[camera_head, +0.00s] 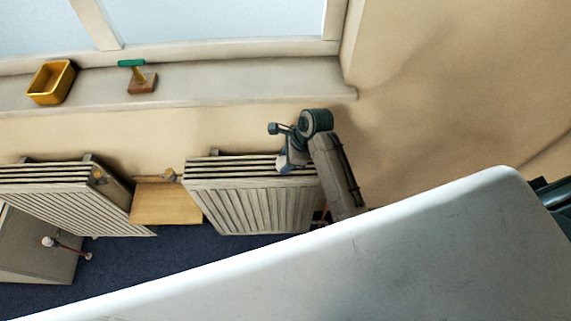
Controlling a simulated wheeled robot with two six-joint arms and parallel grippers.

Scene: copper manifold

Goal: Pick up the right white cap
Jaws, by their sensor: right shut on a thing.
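My right gripper (289,162) is at the top right corner of the right radiator, at the end of my grey right arm. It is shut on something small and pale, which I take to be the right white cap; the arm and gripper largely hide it. A white knob-like cap (48,242) with a thin copper pipe (72,250) shows at the lower left, against a grey panel. My left gripper is not in view.
The right radiator (252,205) and left radiator (75,198) stand along the wall, with a wooden board (165,205) between them. A yellow bin (50,82) and a green-handled tool (140,80) sit on the window sill (230,88). A large white surface fills the lower right.

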